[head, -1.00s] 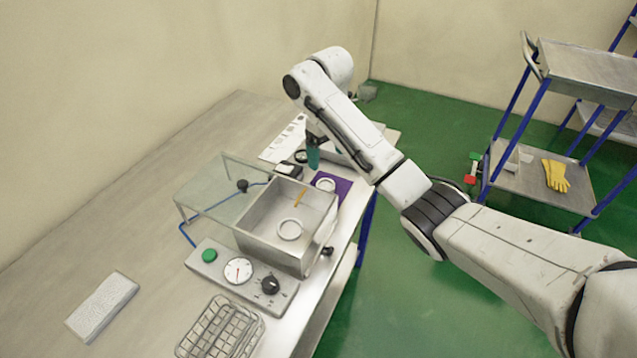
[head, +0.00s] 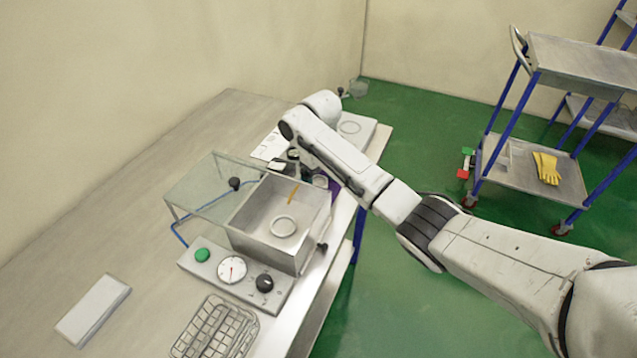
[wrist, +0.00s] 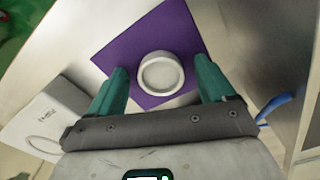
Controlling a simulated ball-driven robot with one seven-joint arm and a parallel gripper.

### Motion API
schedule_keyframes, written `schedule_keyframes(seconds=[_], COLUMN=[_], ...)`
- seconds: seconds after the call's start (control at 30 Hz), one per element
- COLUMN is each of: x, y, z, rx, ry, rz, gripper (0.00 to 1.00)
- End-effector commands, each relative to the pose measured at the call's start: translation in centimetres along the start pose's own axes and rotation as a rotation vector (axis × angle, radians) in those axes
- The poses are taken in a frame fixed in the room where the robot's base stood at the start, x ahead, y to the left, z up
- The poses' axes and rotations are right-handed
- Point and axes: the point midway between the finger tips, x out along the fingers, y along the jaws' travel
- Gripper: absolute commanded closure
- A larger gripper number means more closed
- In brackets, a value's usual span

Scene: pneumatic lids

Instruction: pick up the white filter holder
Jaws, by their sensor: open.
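The white filter holder (wrist: 161,74) is a round, shallow white ring-shaped cup on a purple mat (wrist: 118,45) in the wrist view. In the head view, a little of a white ring (head: 320,181) shows on the purple mat (head: 334,188) beside my arm. My gripper (wrist: 161,70) is open, with one green finger to the left of the holder and one to the right. Gaps show between the fingers and the holder, and nothing is held. In the head view my forearm hides the fingers. The height of the fingertips above the mat is hard to tell.
An open metal box (head: 262,243) with a glass lid (head: 212,185) and another white ring (head: 283,226) inside stands close by. A control panel (head: 205,272) and wire basket (head: 215,330) are in front. A white device (wrist: 50,118) lies left of the mat in the wrist view.

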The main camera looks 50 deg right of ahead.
Motion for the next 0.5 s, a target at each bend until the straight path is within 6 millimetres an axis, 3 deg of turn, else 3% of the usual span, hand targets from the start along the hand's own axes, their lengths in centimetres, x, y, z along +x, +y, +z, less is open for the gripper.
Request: schedule_keyframes(seconds=[0.17,0.5], x=[0.01,-0.03], y=[0.00,0.00], z=[0.00,0.00], rx=[0.000,0.000], ry=[0.000,0.000], rz=[0.000,0.000], gripper=[0.18,0.51])
